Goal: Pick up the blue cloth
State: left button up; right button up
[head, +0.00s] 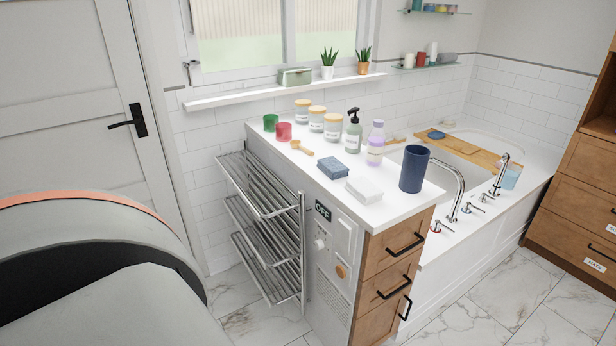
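The blue cloth (333,168) lies folded in a small flat block on the white countertop (334,190), near the middle of its front side. A white folded cloth or block (364,190) lies just to its right and nearer, with a small gap. Neither of my grippers shows in the head view, so I cannot see whether they are open or shut.
Behind the blue cloth stand a pump bottle (354,131), a purple bottle (376,143) and several lidded jars. A wooden brush or scoop (301,147) lies left, a dark blue cup (414,169) stands right. A metal rack (268,225) juts out below the counter's left side.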

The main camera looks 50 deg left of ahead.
aim_at(332, 168)
jog(key=u, duration=1.2)
